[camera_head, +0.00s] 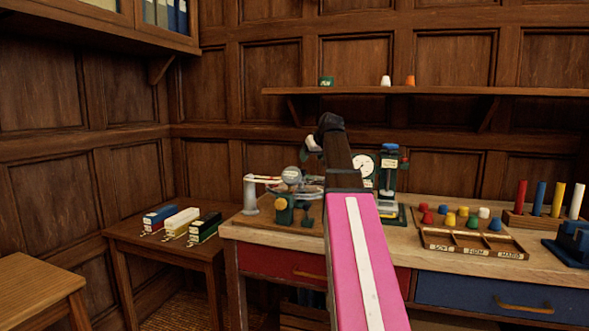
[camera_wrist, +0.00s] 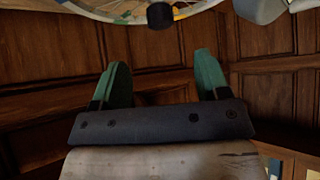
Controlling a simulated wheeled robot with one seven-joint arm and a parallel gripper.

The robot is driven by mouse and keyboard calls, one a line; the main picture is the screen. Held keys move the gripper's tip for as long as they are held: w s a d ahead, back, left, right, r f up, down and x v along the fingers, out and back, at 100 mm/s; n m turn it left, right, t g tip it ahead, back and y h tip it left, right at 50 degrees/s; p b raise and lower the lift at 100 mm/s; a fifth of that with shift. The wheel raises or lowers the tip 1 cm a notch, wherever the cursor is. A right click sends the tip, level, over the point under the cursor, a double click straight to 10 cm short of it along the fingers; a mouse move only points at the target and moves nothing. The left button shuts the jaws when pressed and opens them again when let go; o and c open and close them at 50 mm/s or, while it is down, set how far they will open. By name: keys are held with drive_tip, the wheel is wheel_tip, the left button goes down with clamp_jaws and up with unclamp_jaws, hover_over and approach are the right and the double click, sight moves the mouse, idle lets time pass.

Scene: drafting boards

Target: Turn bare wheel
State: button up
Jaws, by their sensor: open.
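In the wrist view, my gripper (camera_wrist: 161,72) has its two green fingers spread wide, with nothing between them. Part of a pale wheel rim (camera_wrist: 120,14) with coloured patches crosses the top edge, beyond the fingertips and apart from them. A dark rounded piece (camera_wrist: 160,15) sits at the rim; I cannot tell whether it is fixed to it. In the head view, my arm reaches over the workbench and hides part of what stands there. Left of it is a device with a grey ball (camera_head: 291,175) and a pale post (camera_head: 250,194). Its wheel is not clear there.
A dial gauge (camera_head: 364,167) and a green stand (camera_head: 388,170) are right of my arm. A wooden sorting tray (camera_head: 474,245), coloured pieces and coloured pegs (camera_head: 540,198) fill the bench's right side. Binders (camera_head: 182,222) lie on the left table. A shelf (camera_head: 430,91) runs above.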

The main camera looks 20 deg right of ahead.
sight(302, 170)
drive_tip(key=x, duration=1.1)
drive_tip(key=shift+w+r, duration=0.1)
drive_tip(key=shift+w, duration=0.35)
clamp_jaws()
